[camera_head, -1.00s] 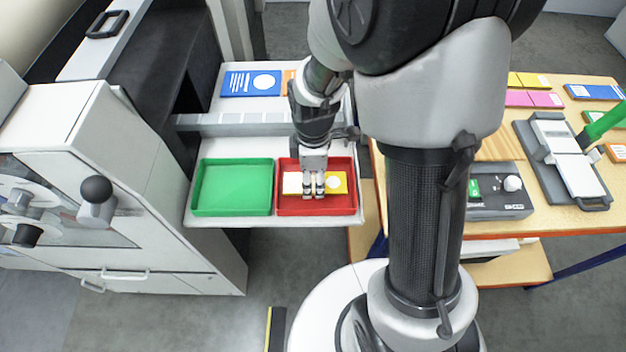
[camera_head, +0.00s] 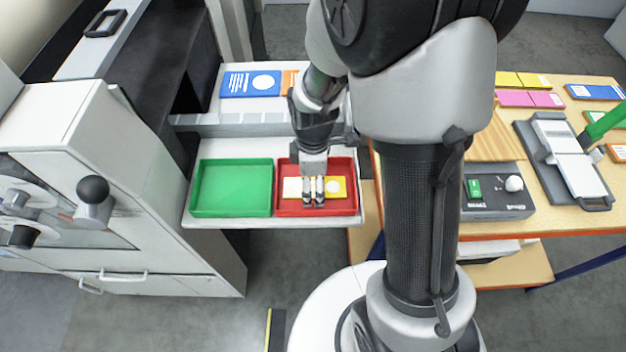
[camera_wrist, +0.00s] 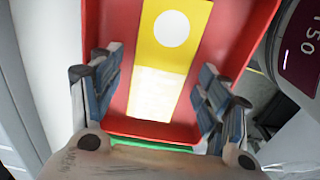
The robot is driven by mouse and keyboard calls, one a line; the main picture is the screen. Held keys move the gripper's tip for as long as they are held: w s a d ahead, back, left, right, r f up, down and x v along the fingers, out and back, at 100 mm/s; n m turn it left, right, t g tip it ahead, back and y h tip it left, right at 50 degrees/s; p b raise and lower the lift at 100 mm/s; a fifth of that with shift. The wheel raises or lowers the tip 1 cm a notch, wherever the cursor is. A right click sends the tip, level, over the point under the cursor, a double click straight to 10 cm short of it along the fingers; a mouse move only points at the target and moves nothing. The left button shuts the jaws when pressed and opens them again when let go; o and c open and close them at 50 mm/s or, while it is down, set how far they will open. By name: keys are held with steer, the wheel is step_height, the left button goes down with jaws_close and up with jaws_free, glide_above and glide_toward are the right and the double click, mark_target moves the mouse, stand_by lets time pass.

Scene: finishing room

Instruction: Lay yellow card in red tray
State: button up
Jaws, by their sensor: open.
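The yellow card (camera_head: 335,186), with a white circle and a pale end, lies in the red tray (camera_head: 287,207). In the wrist view the yellow card (camera_wrist: 172,55) lies along the middle of the red tray (camera_wrist: 232,38), apart from its side walls. My gripper (camera_head: 313,203) is over the card in the head view. In the wrist view my gripper (camera_wrist: 158,105) is open, with its fingers on either side of the card and clear gaps between. The fingers hide part of the card in the head view.
A green tray (camera_head: 232,188) stands left of the red tray on the same white shelf. A blue card (camera_head: 250,83) lies behind on an upper shelf. A wooden table (camera_head: 490,150) with several cards and devices stands to the right.

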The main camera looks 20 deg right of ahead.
mark_target(313, 187)
step_height(313, 187, up, 12)
steer(key=r+p, duration=0.1)
steer(key=p, duration=0.3)
steer(key=s+r+m+t, duration=0.4)
steer(key=s+r+m, duration=0.9)
steer(key=s+m, duration=0.1)
steer(key=shift+s+r+t, duration=0.3)
steer(key=shift+s+r, duration=0.05)
steer(key=shift+s, duration=0.2)
steer(key=shift+f, duration=0.1)
